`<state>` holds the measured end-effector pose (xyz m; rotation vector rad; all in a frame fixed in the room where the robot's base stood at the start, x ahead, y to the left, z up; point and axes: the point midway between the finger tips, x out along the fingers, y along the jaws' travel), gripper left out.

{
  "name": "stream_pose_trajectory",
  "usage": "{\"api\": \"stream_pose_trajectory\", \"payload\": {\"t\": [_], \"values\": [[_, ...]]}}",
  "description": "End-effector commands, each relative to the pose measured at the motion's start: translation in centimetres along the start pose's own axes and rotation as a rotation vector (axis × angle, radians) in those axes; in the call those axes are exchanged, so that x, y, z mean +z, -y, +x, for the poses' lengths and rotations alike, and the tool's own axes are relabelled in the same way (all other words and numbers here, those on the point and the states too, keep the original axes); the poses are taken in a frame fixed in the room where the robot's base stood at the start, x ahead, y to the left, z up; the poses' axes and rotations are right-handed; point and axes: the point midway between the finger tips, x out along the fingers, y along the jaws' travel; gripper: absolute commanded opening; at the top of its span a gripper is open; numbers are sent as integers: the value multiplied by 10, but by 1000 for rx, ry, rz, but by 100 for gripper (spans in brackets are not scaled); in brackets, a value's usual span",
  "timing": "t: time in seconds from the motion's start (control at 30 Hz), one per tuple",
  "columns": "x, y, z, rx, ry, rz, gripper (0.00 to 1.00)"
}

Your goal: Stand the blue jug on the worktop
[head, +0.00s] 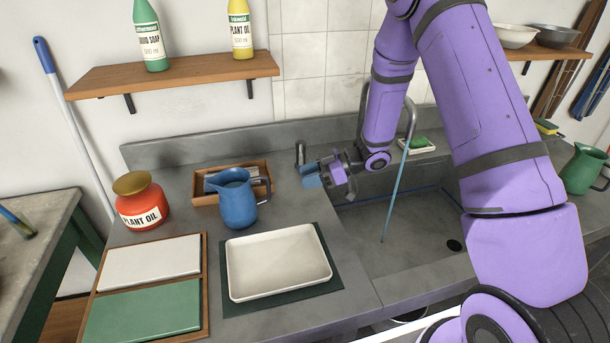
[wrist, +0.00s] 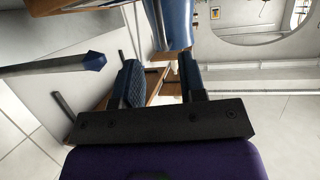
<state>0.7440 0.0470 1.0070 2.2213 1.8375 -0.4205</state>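The blue jug (head: 237,203) stands upright on the grey worktop (head: 180,220), left of the sink. Its handle faces right. It is just in front of a wooden box and behind a white tray. My gripper (head: 314,177) is over the left end of the sink area, right of the jug and apart from it, with its fingers toward the left. In the wrist view my gripper (wrist: 160,70) has its two blue-padded fingers spread, with nothing between them. Part of the jug (wrist: 178,22) shows beyond the fingertips at the top.
The white tray (head: 280,262) lies on a dark green mat (head: 240,304). A red plant oil jar (head: 141,203) stands left of the wooden box (head: 205,201). White and green slabs are at front left. The sink (head: 415,235) is right; a green jug (head: 583,170) stands beyond it.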

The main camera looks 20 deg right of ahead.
Motion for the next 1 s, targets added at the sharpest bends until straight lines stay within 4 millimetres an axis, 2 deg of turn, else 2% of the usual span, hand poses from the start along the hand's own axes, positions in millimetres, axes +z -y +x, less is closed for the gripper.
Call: {"api": "stream_pose_trajectory", "payload": {"t": [0.27, 0.37, 0.47, 0.6, 0.73, 0.87, 1.0], "values": [[-5, -4, -5, 23, 13, -10, 38], [-20, -15, -12, 94, 52, -36, 38], [-43, -30, -27, 215, 120, -67, 38], [-81, -50, -60, 417, 226, -87, 38], [-114, -57, -96, 596, 313, -74, 38], [-145, -52, -134, 759, 388, -31, 38], [-174, -35, -175, 916, 456, 47, 38]]}}
